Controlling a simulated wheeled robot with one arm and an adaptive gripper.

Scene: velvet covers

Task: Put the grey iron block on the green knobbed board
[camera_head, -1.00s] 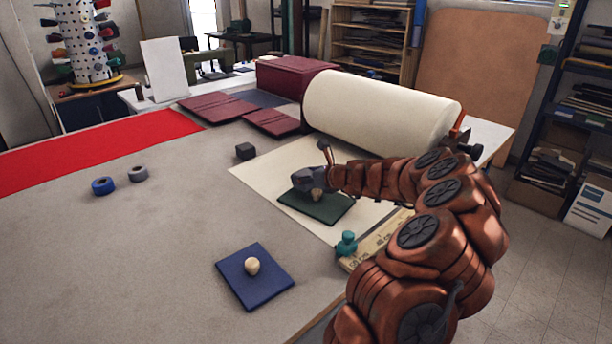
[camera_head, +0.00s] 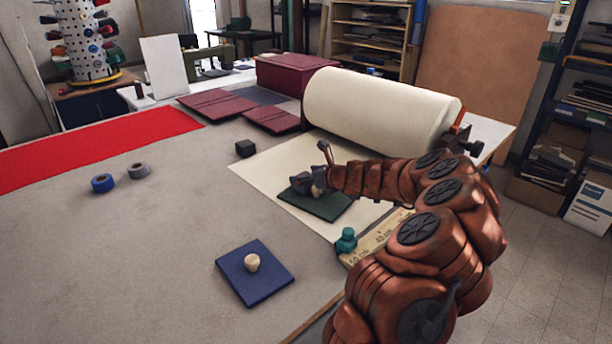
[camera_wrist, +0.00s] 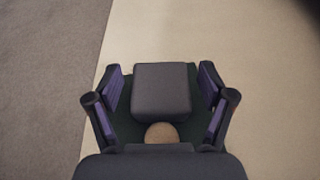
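The grey iron block (camera_wrist: 161,90) lies between the spread fingers of my gripper (camera_wrist: 161,97) in the wrist view, with a gap on each side. It appears to rest on the green knobbed board (camera_wrist: 126,127), beside the round pale knob (camera_wrist: 162,133). In the head view my gripper (camera_head: 318,178) is low over the green board (camera_head: 322,206), and the block (camera_head: 301,183) shows at the board's far left part. My gripper partly hides the block and knob there.
A blue board (camera_head: 262,285) with a pale knob lies nearer. A dark cube (camera_head: 245,148) and two tape rolls (camera_head: 103,183) sit left on the table. A teal knobbed object (camera_head: 346,240) stands by the ruler (camera_head: 375,240). A large cream roll (camera_head: 380,108) lies behind.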

